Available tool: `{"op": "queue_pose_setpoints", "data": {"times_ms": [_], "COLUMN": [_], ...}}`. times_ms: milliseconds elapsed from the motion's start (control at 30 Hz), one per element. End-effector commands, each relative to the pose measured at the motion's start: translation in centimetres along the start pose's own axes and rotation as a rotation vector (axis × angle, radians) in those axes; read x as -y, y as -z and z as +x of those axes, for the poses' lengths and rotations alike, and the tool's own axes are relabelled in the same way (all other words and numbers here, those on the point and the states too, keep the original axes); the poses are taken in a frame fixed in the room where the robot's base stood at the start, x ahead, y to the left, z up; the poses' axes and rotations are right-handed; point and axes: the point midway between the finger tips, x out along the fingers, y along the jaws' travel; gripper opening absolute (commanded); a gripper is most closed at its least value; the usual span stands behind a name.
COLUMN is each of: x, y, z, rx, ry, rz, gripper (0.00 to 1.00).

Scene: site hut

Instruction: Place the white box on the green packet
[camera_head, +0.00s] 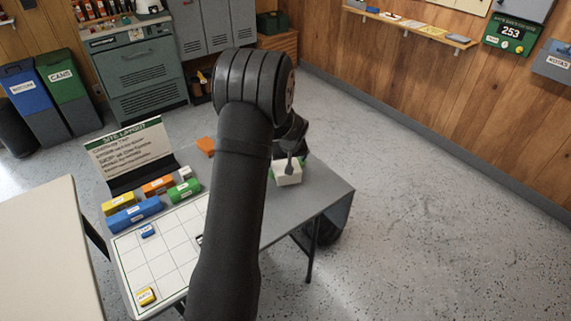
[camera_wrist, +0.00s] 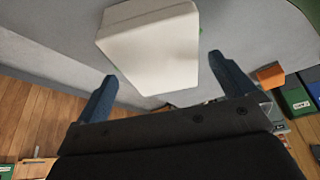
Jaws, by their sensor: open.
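The white box (camera_head: 287,173) is at the right part of the grey table, below my gripper. Slivers of green show at its edges in the head view, so it appears to lie on the green packet (camera_head: 271,175), which is mostly hidden under it. In the wrist view the white box (camera_wrist: 150,48) fills the upper middle, with a small bit of green at its right side. My gripper (camera_wrist: 163,70) is open, with one blue finger on each side of the box's near end and gaps visible. In the head view my gripper (camera_head: 290,152) is partly hidden by my arm.
Blue (camera_head: 134,215), orange, yellow and green (camera_head: 184,191) blocks stand at the table's left, before a sign (camera_head: 127,148). A white grid board (camera_head: 165,250) holds a small blue and a yellow block. An orange block (camera_head: 206,146) lies near the back edge.

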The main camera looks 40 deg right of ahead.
Motion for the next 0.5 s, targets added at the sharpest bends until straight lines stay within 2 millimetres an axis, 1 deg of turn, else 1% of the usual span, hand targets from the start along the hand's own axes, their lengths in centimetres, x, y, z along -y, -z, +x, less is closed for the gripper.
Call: {"op": "queue_pose_setpoints", "data": {"times_ms": [33,200,333,500], "x": [-0.1,0.0,-0.1,0.0], "y": [0.1,0.1,0.1,0.0], "z": [-1.2,-4.5,-6.4,-7.8], "rx": [-0.003,-0.002,-0.002,0.0], "ry": [-0.002,-0.002,-0.002,0.0], "rz": [0.0,-0.002,-0.001,0.0], "gripper": [1.0,1.0,1.0,1.0]}}
